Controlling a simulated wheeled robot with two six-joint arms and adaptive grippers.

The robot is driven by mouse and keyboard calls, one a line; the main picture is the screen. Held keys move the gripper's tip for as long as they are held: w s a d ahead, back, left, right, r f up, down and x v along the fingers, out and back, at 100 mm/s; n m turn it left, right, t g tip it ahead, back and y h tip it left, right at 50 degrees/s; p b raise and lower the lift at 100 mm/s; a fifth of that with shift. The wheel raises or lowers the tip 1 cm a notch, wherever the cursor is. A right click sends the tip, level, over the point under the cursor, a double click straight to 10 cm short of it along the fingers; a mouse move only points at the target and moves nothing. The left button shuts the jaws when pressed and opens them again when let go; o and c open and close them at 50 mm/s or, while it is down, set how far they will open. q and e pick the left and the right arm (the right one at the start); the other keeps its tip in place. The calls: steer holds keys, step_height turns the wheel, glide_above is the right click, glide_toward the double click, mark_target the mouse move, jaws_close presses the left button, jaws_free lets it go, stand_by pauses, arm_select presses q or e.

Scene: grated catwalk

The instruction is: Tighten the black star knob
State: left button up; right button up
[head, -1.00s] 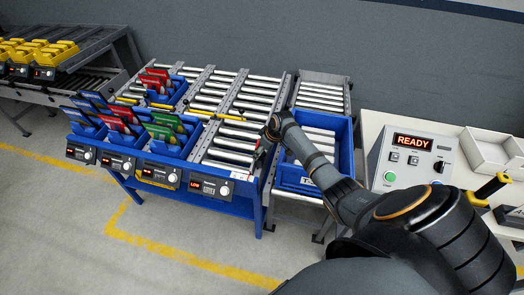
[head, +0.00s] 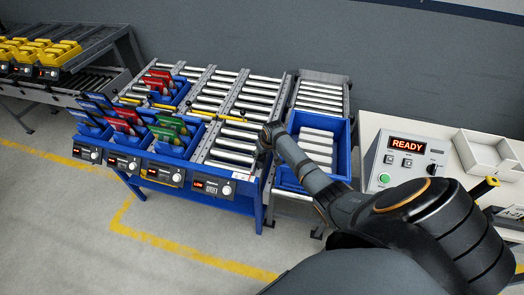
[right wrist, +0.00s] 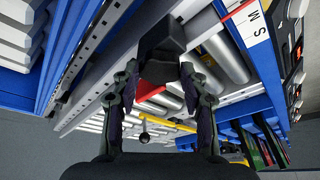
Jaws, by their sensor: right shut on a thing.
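The knob's star shape cannot be made out. My left gripper is not in view.
A blue tote (head: 343,160) stands close to the right of my forearm. Blue bins (head: 178,142) with coloured items sit on the rack's left. A control box reading READY (head: 407,144) stands on the right table.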

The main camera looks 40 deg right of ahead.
steer(key=o, duration=1.1)
steer(key=shift+o, duration=0.2)
steer(key=v, duration=1.2)
